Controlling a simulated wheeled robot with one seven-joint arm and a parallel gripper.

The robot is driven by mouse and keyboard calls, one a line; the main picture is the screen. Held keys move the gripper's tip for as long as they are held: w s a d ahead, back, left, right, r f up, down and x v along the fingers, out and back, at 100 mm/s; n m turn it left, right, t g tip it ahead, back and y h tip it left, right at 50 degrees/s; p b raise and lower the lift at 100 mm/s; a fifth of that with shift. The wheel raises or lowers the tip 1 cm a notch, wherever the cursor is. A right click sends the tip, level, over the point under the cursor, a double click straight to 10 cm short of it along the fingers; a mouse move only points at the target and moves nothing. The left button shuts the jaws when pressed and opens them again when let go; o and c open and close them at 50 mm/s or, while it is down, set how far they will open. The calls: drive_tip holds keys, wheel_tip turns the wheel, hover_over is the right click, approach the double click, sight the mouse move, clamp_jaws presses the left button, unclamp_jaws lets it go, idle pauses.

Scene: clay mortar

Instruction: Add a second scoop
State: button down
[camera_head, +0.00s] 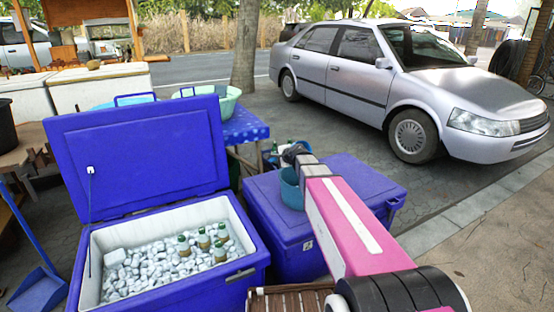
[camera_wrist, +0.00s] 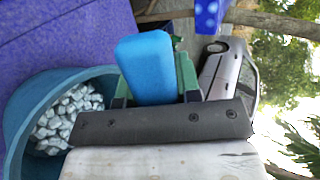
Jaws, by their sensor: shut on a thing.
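A teal bucket (camera_head: 291,190) stands on the closed blue cooler (camera_head: 350,185). In the wrist view the bucket (camera_wrist: 15,140) is at the left, with ice (camera_wrist: 65,120) inside. My gripper (camera_head: 296,155) is just above and beside the bucket rim. In the wrist view my gripper (camera_wrist: 152,85) has its green fingers shut around a bright blue piece (camera_wrist: 146,60), which looks like a scoop's handle. The rest of the scoop cannot be made out. The open blue cooler (camera_head: 257,262) at left holds ice cubes (camera_head: 140,270) and several green-capped bottles (camera_head: 203,239).
The open cooler's raised lid (camera_head: 140,155) stands upright behind it. A table with a blue spotted cloth (camera_head: 243,125) and a green basin (camera_head: 225,103) is behind. A silver car (camera_head: 370,75) is parked farther back. A blue dustpan (camera_head: 38,290) lies at far left.

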drive_tip(key=shift+s+d+r+t+y, duration=0.25)
drive_tip(key=shift+t+y, duration=0.2)
drive_tip(key=shift+t, duration=0.3)
drive_tip(key=shift+s+r+t+y, duration=0.1)
drive_tip(key=shift+s+t+y, duration=0.3)
drive_tip(key=shift+t, duration=0.35)
drive_tip(key=shift+t, duration=0.3)
drive_tip(key=shift+n, duration=0.3)
